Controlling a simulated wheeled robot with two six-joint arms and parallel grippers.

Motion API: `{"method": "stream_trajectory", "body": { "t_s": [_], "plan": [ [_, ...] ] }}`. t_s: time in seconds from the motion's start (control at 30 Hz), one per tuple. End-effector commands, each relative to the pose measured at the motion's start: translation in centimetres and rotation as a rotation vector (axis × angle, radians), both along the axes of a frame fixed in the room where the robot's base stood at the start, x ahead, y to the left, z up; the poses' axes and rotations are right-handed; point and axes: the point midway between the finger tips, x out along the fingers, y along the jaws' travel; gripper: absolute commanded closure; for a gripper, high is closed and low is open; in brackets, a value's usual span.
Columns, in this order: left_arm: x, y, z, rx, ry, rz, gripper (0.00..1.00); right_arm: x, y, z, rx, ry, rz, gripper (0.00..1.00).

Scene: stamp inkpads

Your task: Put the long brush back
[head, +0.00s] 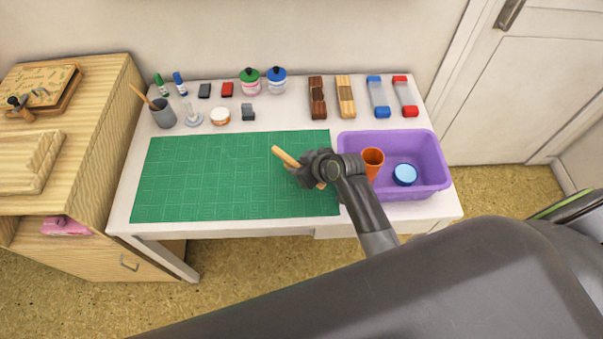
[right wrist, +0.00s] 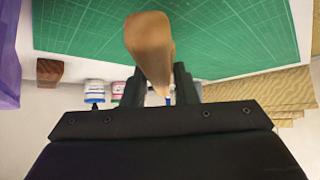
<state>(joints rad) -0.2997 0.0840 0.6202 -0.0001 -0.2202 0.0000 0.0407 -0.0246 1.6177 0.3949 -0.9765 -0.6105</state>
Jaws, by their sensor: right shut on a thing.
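My right gripper (head: 306,173) is shut on a pale wooden piece (head: 286,157), which looks like the long brush. It is over the right part of the green cutting mat (head: 200,180), and the piece slants across the fingers. In the right wrist view the gripper (right wrist: 157,92) has the rounded wooden end of the brush (right wrist: 150,45) between its fingers. Its bristles cannot be made out. A grey cup (head: 163,117) with a wooden stick (head: 141,95) leaning out of it stands at the table's back left. My left gripper is not in view.
A purple bin (head: 430,150) with an orange cup (head: 373,157) and a blue-lidded jar (head: 405,175) stands to the right. Bottles, inkpads, jars and wooden blocks (head: 317,97) line the back. A wooden cabinet (head: 95,130) stands left. The mat's left part is clear.

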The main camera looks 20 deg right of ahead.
Motion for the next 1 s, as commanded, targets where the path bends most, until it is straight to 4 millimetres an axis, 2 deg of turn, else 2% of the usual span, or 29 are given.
{"method": "stream_trajectory", "body": {
  "t_s": [0.3,0.77,0.8,0.93,1.0],
  "plan": [
    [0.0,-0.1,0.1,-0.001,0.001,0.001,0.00,0.0,0.0,-3.8,-0.001,0.002,0.000,1.00],
    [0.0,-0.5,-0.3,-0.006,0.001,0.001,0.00,0.0,0.0,-4.6,-0.001,0.000,-0.001,1.00],
    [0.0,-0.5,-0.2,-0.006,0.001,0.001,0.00,0.0,0.0,-4.5,-0.001,0.000,-0.001,0.70],
    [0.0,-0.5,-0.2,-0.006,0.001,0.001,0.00,0.0,0.0,-4.5,-0.001,0.001,-0.001,0.53],
    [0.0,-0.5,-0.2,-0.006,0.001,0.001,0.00,0.0,0.0,-4.5,-0.001,0.001,-0.001,0.52]
  ]
}}
